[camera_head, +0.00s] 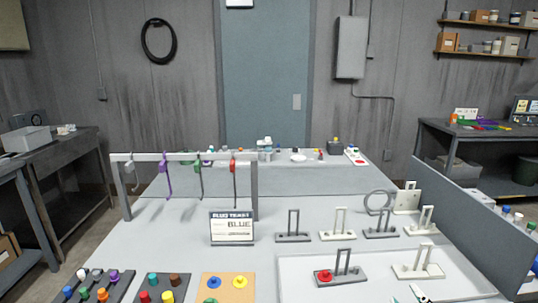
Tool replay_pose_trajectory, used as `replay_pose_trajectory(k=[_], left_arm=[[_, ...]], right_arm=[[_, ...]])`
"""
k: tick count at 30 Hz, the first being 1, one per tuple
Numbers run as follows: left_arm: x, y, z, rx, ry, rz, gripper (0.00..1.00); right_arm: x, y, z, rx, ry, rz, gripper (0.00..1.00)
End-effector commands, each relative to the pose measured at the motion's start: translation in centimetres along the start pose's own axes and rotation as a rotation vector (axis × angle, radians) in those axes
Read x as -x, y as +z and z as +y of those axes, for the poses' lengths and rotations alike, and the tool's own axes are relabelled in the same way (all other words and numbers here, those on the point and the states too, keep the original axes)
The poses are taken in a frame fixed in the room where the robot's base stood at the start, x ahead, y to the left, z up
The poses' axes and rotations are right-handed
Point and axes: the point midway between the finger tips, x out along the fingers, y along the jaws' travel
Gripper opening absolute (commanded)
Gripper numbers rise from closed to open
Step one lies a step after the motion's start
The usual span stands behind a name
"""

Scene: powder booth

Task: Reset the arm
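Neither of my grippers shows in the head view, and no arm links can be made out. The grey work table (190,240) fills the lower middle. A sign reading BLUE (232,228) stands near its middle. A grey rack (180,157) at the left carries hooks with purple, green and red hanging pieces. Several upright frame stands are at the right. The front one (341,270) has a red round piece (325,275) on its base. A small white and green item (418,293) is cut off at the bottom edge.
A grey divider (470,220) bounds the right side. The table between rack and sign is mostly clear.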

Motion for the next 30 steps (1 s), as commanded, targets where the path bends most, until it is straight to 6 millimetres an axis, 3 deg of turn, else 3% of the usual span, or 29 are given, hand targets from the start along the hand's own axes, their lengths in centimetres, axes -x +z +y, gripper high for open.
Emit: replay_pose_trajectory(k=[1,6,15,19,30], left_arm=[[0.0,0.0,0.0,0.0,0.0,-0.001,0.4],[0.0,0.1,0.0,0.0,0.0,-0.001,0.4],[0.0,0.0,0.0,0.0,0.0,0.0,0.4],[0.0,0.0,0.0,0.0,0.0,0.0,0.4],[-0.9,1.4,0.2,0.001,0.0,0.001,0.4]], right_arm=[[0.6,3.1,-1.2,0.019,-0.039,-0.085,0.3],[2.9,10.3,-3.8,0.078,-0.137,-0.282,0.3],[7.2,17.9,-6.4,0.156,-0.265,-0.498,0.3],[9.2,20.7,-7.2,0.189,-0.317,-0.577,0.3],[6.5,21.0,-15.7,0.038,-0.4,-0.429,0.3]])
